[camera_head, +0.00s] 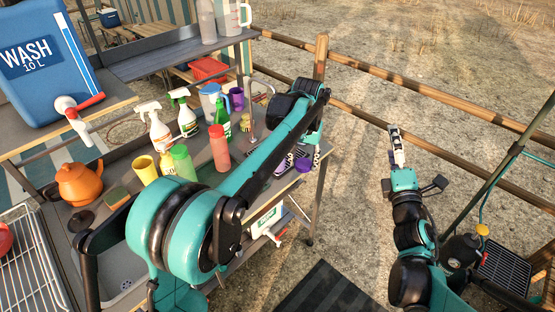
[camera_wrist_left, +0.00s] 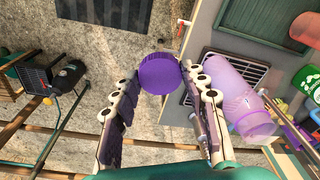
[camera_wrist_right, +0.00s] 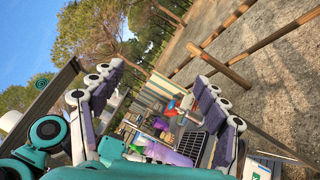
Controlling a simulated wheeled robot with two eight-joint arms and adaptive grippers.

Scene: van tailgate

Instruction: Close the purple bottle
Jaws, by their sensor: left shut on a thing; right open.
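A round purple lid (camera_wrist_left: 159,73) is between the fingertips of my left gripper (camera_wrist_left: 160,88) in the left wrist view. The gripper is shut on it, holding it beside the counter edge as seen there. The translucent purple bottle (camera_wrist_left: 238,100) is at the right of that view, by a dark grate and apart from the lid. In the head view my left gripper (camera_head: 303,158) is over the counter's right end, and its arm hides part of the counter. My right gripper (camera_head: 396,148) is open and empty, away from the counter; its fingers also show in the right wrist view (camera_wrist_right: 160,85).
Spray bottles (camera_head: 160,130), a red bottle (camera_head: 219,148), a green bottle (camera_head: 183,162) and a yellow cup (camera_head: 145,169) crowd the counter. An orange kettle (camera_head: 80,184) stands left. A wooden fence (camera_head: 400,80) runs behind.

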